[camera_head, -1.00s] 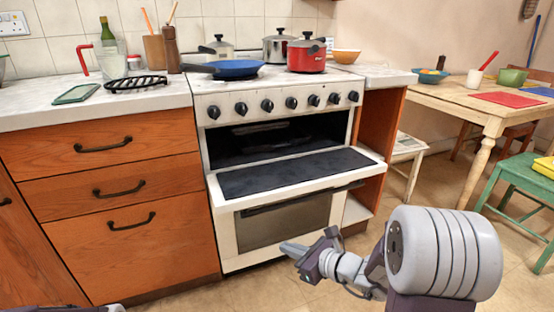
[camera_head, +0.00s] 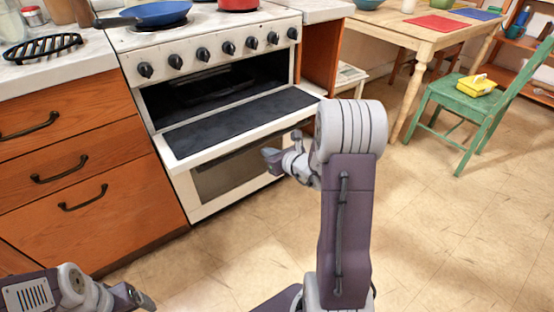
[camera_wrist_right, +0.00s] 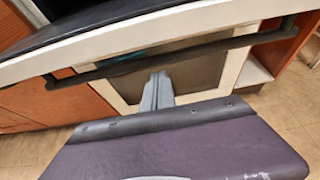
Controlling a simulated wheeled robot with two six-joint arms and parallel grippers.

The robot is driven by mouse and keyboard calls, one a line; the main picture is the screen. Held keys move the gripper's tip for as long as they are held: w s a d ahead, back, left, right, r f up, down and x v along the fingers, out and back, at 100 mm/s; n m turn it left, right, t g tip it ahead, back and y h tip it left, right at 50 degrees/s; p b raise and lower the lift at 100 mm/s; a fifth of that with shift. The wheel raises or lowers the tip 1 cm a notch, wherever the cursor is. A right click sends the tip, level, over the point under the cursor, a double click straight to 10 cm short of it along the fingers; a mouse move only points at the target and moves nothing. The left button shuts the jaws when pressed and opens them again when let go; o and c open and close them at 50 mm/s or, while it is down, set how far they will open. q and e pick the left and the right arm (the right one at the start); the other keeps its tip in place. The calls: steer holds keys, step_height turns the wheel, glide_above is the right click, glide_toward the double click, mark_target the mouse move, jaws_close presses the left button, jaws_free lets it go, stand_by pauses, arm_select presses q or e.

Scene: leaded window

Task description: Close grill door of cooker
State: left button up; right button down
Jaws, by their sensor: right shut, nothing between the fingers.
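The white cooker (camera_head: 130,52) has its grill door (camera_head: 235,122) hanging open, lowered flat, with its dark inner face up and the dark grill cavity behind it. In the right wrist view the door's white front edge (camera_wrist_right: 130,55) and its dark bar handle (camera_wrist_right: 170,58) cross the upper part. My right gripper (camera_head: 270,158) is in front of the cooker, just below the door's front edge. In the right wrist view its fingers (camera_wrist_right: 158,88) are shut and empty, with the tips just under the handle; contact cannot be told. My left gripper (camera_head: 145,300) is low at left, its jaws unclear.
A lower oven door (camera_head: 225,172) is shut below the grill. Orange drawers (camera_head: 70,150) stand left of the cooker. A blue pan (camera_head: 157,12) and a red pot (camera_head: 238,4) sit on the hob. A wooden table (camera_head: 420,40) and green chair (camera_head: 470,105) stand right. The floor in front is open.

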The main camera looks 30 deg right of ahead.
mark_target(248, 127)
arm_select(q)
steer(key=shift+r+p, duration=0.1)
steer(key=shift+p, duration=0.3)
arm_select(e)
steer(key=shift+w+r, duration=0.2)
steer(key=shift+r, duration=0.8)
steer(key=shift+w+r, duration=0.15)
steer(key=shift+r, duration=0.8)
